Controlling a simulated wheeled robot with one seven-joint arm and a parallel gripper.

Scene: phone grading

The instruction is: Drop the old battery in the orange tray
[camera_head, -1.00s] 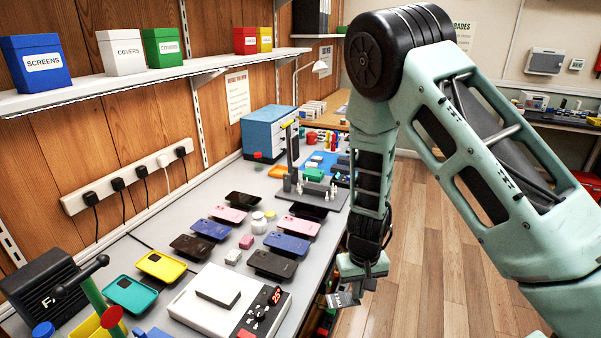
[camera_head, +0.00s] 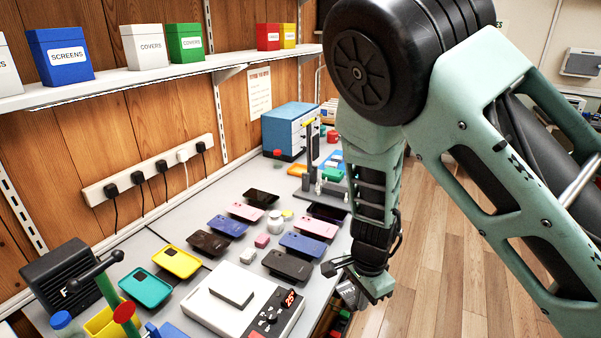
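My gripper (camera_head: 358,284) hangs pointing down at the right edge of the bench, low in the head view. A dark grey piece with pale lettering (camera_head: 351,294) shows right at its tips. It may be the old battery, but I cannot tell whether the fingers grip it. The fingers are small and partly hidden. My arm hides part of the bench's far right.
Several phones and covers, including a yellow cover (camera_head: 177,262), lie on the grey bench (camera_head: 222,262). A white device with a red display (camera_head: 243,303) stands near the front. A dark stand (camera_head: 308,170) rises towards the back. Wooden floor (camera_head: 437,265) is clear at right.

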